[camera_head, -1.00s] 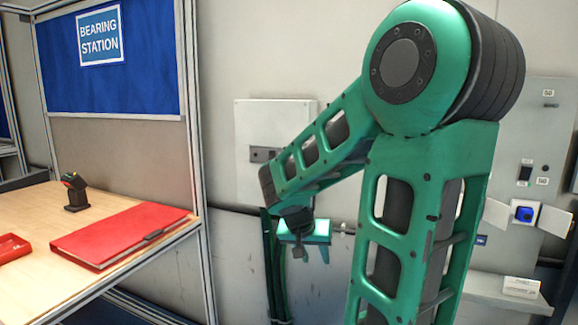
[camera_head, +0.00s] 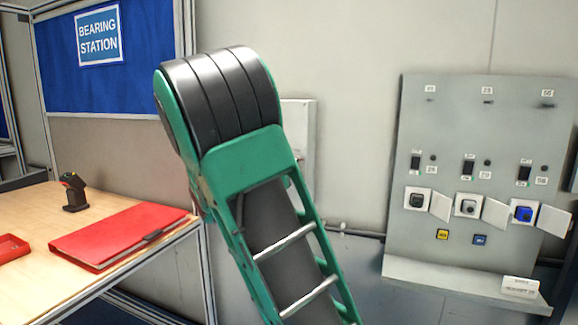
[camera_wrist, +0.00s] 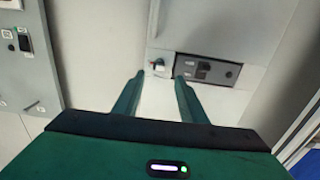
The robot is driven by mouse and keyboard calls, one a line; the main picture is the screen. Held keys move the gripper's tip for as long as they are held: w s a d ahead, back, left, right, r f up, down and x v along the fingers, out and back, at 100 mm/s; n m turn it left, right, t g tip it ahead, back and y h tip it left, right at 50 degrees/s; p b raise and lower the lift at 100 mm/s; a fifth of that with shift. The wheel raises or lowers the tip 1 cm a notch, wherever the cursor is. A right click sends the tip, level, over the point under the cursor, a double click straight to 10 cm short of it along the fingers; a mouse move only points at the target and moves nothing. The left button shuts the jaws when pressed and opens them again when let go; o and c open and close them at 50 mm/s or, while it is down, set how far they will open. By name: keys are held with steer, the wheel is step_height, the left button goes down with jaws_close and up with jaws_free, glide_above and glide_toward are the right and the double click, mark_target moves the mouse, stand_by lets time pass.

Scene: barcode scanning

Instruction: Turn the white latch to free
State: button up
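A small white latch-like piece (camera_wrist: 158,66) sits on the lower left of a wall cabinet's front in the wrist view, beside a dark plate (camera_wrist: 207,69). My gripper (camera_wrist: 160,77) is open, with its two green fingers spread and nothing visible between them. Its fingertips appear just below the white piece and point toward the cabinet; whether they touch it I cannot tell. In the head view my arm hides the gripper and most of the cabinet (camera_head: 300,120), so the white piece does not show there.
A grey control panel (camera_head: 480,130) at right has black, grey and blue knobs with open white covers, and a ledge (camera_head: 440,282) below. At left, a wooden table (camera_head: 30,215) holds a red binder (camera_head: 120,234), a scanner (camera_head: 74,192) and a red tray (camera_head: 12,248).

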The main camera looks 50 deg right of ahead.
mark_target(296, 160)
steer(key=x, duration=0.7)
steer(key=shift+d, duration=0.1)
jaws_close()
